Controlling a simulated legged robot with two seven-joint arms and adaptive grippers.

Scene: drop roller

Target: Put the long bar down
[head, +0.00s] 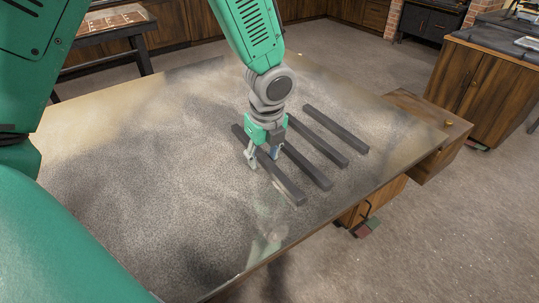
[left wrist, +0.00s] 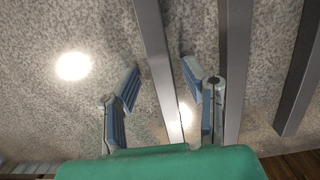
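Several dark grey bars lie side by side on the table. The bar nearest the front left (head: 288,188) looks longest in the head view, though it is also nearer the camera. My left gripper (head: 262,156) is over this bar, with one finger on each side of it. In the left wrist view the fingers stand apart, with a bar (left wrist: 155,45) running between them and a visible gap on both sides. The gripper hides part of the bar in the head view. The gripper is open and holds nothing. My right gripper is not in view.
Close to the right lie a second bar (head: 309,169), a third bar (head: 320,142) and a far bar (head: 337,130). The speckled table top (head: 130,180) is clear on the left.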

